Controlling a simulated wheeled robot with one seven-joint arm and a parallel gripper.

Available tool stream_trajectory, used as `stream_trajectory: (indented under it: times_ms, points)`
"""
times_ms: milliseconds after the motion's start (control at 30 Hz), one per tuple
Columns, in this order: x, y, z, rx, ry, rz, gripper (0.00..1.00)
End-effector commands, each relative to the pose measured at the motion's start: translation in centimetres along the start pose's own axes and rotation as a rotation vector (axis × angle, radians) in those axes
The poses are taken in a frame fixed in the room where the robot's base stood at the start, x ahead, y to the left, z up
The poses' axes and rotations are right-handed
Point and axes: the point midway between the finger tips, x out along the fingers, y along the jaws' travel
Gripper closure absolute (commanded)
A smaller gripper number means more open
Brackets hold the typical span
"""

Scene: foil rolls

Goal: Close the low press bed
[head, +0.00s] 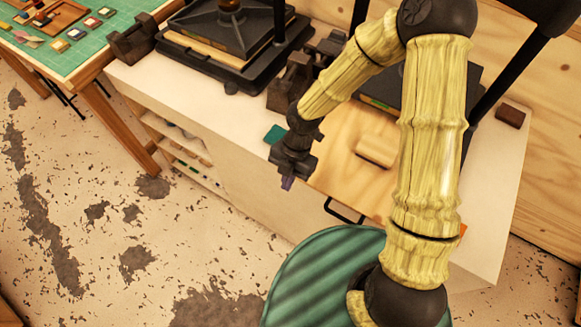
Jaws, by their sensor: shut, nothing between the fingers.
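The low press bed (338,165) is a light wooden board that sticks out from the press at the right of the white counter. A black bar handle (344,213) is on its front edge. A pale wooden block (377,151) lies on the board. The press (462,78) behind it is partly hidden by my arm. My gripper (287,183) is shut and empty, pointing down. In the picture it is left of the bed's left edge and up-left of the handle. I cannot tell its height against the board or whether it touches it.
A second black press (215,45) stands on the white counter (190,98) to the left. Dark metal blocks (290,85) sit between the presses. A small teal piece (275,134) lies near the counter edge. A green-topped table (60,60) is at far left. The speckled floor in front is clear.

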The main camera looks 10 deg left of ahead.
Motion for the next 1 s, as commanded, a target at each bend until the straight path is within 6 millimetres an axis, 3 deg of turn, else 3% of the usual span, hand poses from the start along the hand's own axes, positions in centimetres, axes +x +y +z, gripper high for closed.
stream_trajectory:
  times_ms: [167, 500, 1000]
  points:
    - [2.4, -0.1, -0.1, -0.001, 0.002, -0.004, 1.0]
    - [1.1, 0.0, 3.4, 0.002, 0.001, 0.0, 1.0]
    - [0.8, 0.0, 4.3, 0.003, 0.0, 0.001, 1.0]
